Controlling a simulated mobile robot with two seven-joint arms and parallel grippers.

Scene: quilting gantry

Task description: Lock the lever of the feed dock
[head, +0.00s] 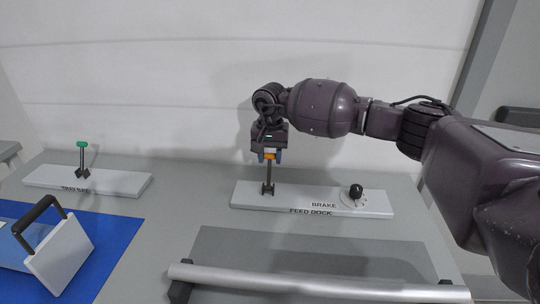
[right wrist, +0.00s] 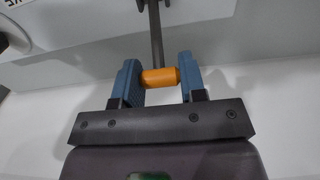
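The feed dock (head: 300,198) is a white base plate on the grey table, labelled FEED DOCK. Its lever (head: 268,174) stands about upright in a dark bracket near the plate's left part, and its grip is orange. My right gripper (head: 269,156) points down over the lever's top. My left gripper is out of view.
A black brake knob (head: 356,192) stands on the same plate, right of the lever. At left is another white plate (head: 110,182) with a green-topped lever (head: 82,146). A silver roller (head: 320,285) lies in front, and a handled white block (head: 62,255) sits on a blue mat (head: 115,245).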

